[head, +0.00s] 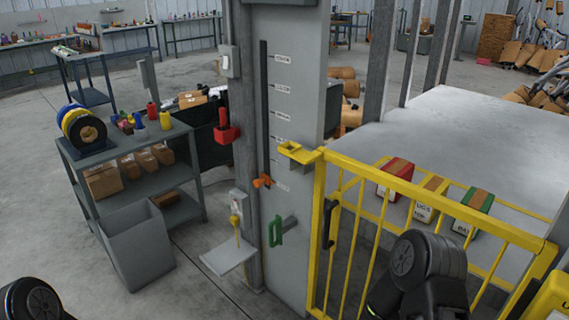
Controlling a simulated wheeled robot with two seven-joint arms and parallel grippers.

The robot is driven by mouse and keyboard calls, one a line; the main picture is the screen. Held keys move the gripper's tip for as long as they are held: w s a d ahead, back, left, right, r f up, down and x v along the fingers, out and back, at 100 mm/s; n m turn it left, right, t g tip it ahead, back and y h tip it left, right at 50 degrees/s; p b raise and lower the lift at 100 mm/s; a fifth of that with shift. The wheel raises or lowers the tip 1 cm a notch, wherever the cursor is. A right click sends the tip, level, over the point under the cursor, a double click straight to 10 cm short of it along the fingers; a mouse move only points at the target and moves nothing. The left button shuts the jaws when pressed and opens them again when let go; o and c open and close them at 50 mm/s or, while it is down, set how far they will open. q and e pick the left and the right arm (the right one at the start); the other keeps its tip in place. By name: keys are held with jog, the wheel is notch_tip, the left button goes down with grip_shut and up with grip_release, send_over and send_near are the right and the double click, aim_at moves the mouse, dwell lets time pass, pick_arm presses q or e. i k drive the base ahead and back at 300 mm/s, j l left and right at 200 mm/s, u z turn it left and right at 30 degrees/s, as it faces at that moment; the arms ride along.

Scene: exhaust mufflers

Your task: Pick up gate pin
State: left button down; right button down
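A small yellow piece with a thin stem (236,223) stands or hangs above a small grey shelf (230,256) by the post; it may be the gate pin, but it is too small to be sure. The yellow gate (350,240) stands at the right, its near end beside a grey panel (290,110). A yellow bracket (299,152) sits on the panel at the gate's top corner. Dark round links of my arms show at the bottom left and bottom right. Neither gripper's fingers show.
An orange slider (262,181) and a green handle (281,230) stick out of the panel. A red holder (226,133) is on the post. A grey shelf unit (140,160) with spools and boxes and a grey bin (137,245) stand left. Labelled boxes (430,198) are behind the gate.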

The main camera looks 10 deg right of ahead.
aim_at(222, 110)
jog(key=i+j+z, duration=0.15)
jog(key=i+j, duration=0.15)
jog(key=i+j+z, duration=0.1)
jog(key=i+j, duration=0.2)
jog(key=i+j+z, duration=0.25)
jog(key=i+j, duration=0.25)
jog(key=j, duration=0.25)
jog(key=i+j+z, duration=0.15)
jog(key=j, duration=0.25)
jog(key=i+j+z, duration=0.1)
jog(key=i+j, duration=0.25)
jog(key=j, duration=0.1)
